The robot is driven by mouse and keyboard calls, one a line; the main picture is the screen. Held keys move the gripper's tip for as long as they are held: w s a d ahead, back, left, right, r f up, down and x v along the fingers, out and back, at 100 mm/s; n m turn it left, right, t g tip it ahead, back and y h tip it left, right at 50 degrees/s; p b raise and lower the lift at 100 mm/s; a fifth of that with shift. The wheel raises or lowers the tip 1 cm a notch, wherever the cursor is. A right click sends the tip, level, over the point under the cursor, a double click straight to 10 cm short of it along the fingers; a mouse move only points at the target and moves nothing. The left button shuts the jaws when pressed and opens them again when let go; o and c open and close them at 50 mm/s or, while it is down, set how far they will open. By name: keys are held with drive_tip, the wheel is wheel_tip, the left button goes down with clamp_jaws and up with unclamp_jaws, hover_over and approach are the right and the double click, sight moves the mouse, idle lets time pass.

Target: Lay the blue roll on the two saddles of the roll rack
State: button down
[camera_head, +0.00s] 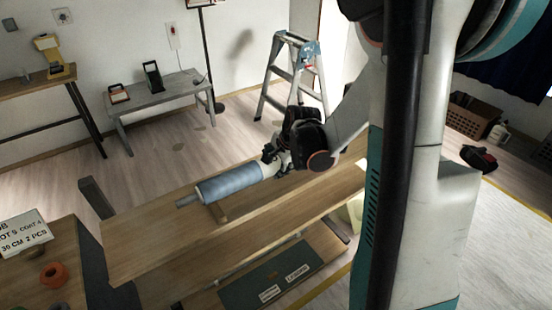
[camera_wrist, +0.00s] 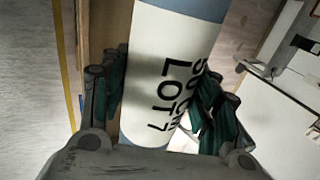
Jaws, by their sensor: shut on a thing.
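The blue roll (camera_head: 232,184) lies lengthwise above the wooden table, with a thin grey core end sticking out at its left. My gripper (camera_head: 272,160) is at the roll's right end. In the wrist view my gripper (camera_wrist: 163,100) has dark fingers on both sides of the roll (camera_wrist: 172,75), shut on its white band printed with "LOT". A second saddle is not clearly visible.
The wooden table (camera_head: 150,235) has bare board left of the roll. A dark post (camera_head: 95,197) stands at its far left corner. A side table holds an orange ring (camera_head: 54,275) and a lettered sign (camera_head: 24,234). A stepladder (camera_head: 293,75) stands behind.

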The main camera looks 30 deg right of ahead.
drive_tip(key=shift+f+b, duration=0.3)
drive_tip(key=shift+f, duration=0.95)
drive_tip(key=shift+f, duration=0.15)
drive_tip(key=c, duration=0.6)
unclamp_jaws()
drive_tip(key=shift+r, duration=0.25)
drive_tip(key=p+v, duration=0.4)
drive_tip(key=v, duration=0.7)
drive_tip(key=shift+s+r, duration=0.25)
drive_tip(key=shift+r, duration=0.05)
drive_tip(key=shift+r, duration=0.1)
